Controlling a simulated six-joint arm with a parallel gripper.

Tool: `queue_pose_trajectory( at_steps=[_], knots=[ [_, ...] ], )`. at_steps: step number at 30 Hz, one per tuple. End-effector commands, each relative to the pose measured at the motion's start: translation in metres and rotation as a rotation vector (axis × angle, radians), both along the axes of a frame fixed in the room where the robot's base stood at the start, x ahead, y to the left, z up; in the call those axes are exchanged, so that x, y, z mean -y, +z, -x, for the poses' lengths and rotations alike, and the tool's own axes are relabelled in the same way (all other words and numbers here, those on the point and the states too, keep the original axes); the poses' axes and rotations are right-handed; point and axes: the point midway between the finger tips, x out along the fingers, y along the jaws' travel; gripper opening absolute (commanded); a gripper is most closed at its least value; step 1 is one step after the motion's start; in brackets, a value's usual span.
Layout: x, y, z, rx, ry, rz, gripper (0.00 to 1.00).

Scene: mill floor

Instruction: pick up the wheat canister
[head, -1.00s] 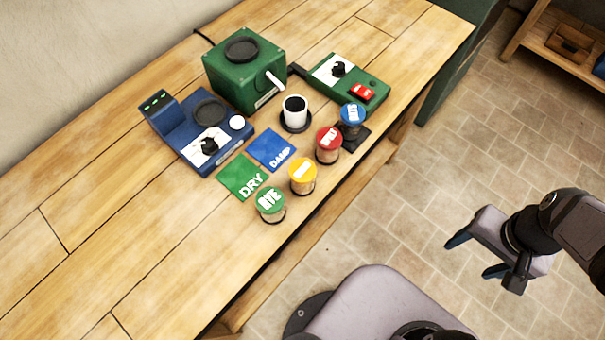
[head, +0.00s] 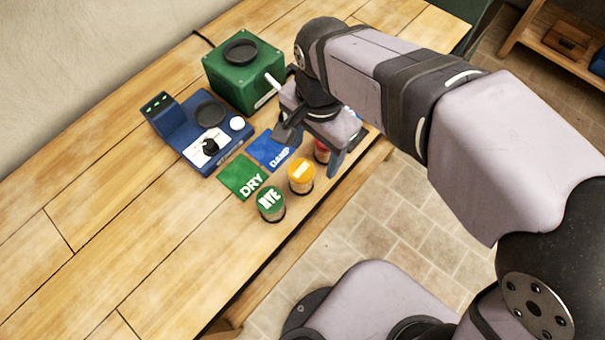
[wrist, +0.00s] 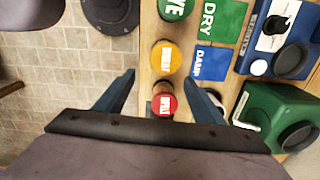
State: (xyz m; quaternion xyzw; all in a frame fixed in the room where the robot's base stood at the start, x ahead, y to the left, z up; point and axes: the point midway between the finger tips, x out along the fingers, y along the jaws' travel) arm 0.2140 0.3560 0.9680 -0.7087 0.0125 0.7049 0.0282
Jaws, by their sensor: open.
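Short canisters with coloured lids stand in a row near the bench's front edge. The yellow-lidded canister (head: 301,172) and the red-lidded one (head: 321,152) have lettering too small to read surely, so I cannot tell which is wheat. The green-lidded canister (head: 270,202) reads RYE. My gripper (head: 312,152) is open and empty over the row, hiding part of the red one. In the wrist view the red lid (wrist: 163,104) shows between my fingers (wrist: 159,78), and the yellow lid (wrist: 166,58) lies just beyond the fingertips. Contact cannot be seen.
Green DRY (head: 242,177) and blue DAMP (head: 266,150) mats lie behind the row. A blue device with a dial (head: 205,150) and a green box-shaped machine (head: 240,70) stand farther back. The left of the wooden bench (head: 110,240) is clear.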

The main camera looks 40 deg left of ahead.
Motion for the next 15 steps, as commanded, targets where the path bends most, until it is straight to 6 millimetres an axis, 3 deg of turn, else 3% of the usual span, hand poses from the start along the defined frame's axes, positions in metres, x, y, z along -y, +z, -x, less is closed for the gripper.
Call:
queue_pose_trajectory(
  at_steps=[3, 6, 15],
  knots=[
    [-0.01, -0.001, 0.021, -0.004, 0.05, 0.016, 0.63],
    [-0.013, 0.0, 0.029, -0.005, 0.068, 0.021, 0.63],
    [-0.013, -0.009, 0.032, -0.006, 0.072, 0.026, 0.63]
  ],
)
